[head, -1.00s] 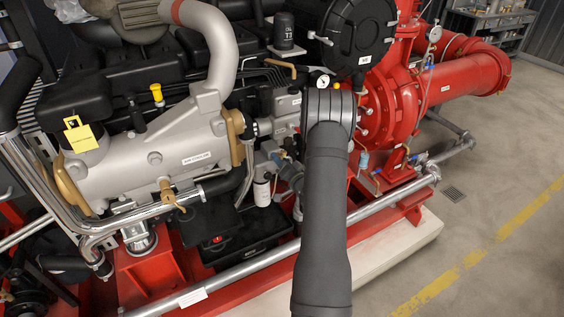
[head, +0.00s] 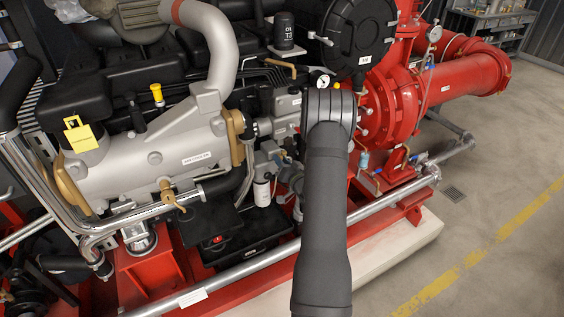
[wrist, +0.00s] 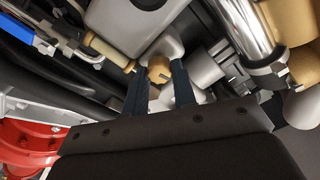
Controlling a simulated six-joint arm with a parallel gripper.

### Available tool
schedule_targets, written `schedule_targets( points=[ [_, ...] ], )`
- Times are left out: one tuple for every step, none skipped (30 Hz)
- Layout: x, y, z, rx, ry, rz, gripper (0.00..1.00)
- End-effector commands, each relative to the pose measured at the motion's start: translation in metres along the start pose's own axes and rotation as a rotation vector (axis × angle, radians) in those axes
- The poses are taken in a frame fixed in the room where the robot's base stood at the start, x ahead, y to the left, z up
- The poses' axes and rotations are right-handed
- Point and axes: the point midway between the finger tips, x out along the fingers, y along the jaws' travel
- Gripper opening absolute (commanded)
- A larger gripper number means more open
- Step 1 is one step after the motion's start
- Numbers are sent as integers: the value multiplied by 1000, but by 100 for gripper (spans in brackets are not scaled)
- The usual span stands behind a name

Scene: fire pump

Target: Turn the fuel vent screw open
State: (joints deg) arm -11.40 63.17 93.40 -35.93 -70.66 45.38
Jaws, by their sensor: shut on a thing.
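In the wrist view, my gripper (wrist: 160,82) has its two dark fingers closed around a small brass-coloured screw head (wrist: 159,70), which I take to be the fuel vent screw. The screw sits below a pale grey housing (wrist: 128,22), and its lower part is hidden between the fingers. In the head view, my dark arm (head: 325,200) reaches up to the middle of the engine and hides the gripper and the screw.
The grey engine cooler (head: 150,165) lies left of my arm. A white filter (head: 262,190) hangs close by on the left. The red pump (head: 395,110) stands on the right. In the wrist view, a chrome pipe (wrist: 245,30) and a blue part (wrist: 20,27) flank the fingers.

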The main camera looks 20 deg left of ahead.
Motion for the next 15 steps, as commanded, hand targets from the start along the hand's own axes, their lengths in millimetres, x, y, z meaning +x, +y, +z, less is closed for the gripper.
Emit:
schedule_targets(
  points=[
    [0,0,0,-41,0,0,2],
    [0,0,0,-69,0,0,2],
    [0,0,0,-106,0,0,2],
    [0,0,0,-135,0,0,2],
    [0,0,0,-164,0,0,2],
    [0,0,0,-202,0,0,2],
    [0,0,0,-231,0,0,2],
    [0,0,0,-259,0,1,2],
    [0,0,0,-297,0,1,2],
    [0,0,0,-326,0,1,2],
    [0,0,0,-355,0,1,2],
    [0,0,0,-392,0,1,2],
    [0,-1,0,-421,1,1,2],
    [0,-1,0,-449,1,1,2],
    [0,-1,0,-487,1,1,2]
  ],
)
